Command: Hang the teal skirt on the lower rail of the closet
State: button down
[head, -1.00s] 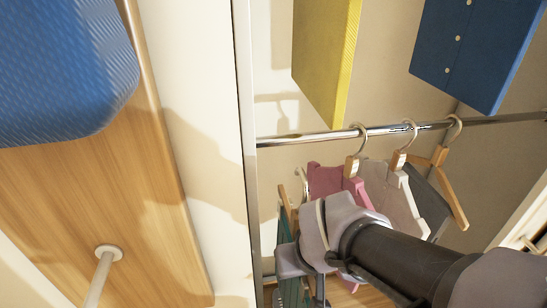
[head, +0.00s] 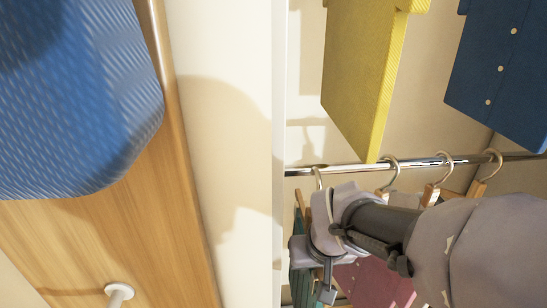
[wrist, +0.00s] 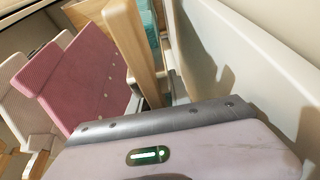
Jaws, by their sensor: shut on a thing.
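The teal skirt (head: 301,278) hangs at the left end of the closet, mostly hidden behind my gripper (head: 306,258) in the head view. A strip of teal (wrist: 150,32) shows behind the wooden hanger (wrist: 131,45) in the wrist view. My gripper is shut on the skirt's hanger; the fingertips are largely hidden. The hanger's hook (head: 317,178) is at the height of the chrome lower rail (head: 345,168), near its left end. I cannot tell whether the hook rests on the rail.
Several hangers are on the rail to the right, with a pink garment (head: 372,283) closest; it also shows in the wrist view (wrist: 88,72). Yellow (head: 358,75) and blue (head: 505,70) garments hang above. A pale closet side wall (wrist: 255,75) stands close on the gripper's other side.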

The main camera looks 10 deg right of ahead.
jog(key=w+f, duration=0.2)
jog(key=w, duration=0.5)
jog(key=shift+w+b, duration=0.35)
jog(key=shift+b, duration=0.05)
jog(key=c, duration=1.1)
grip_release()
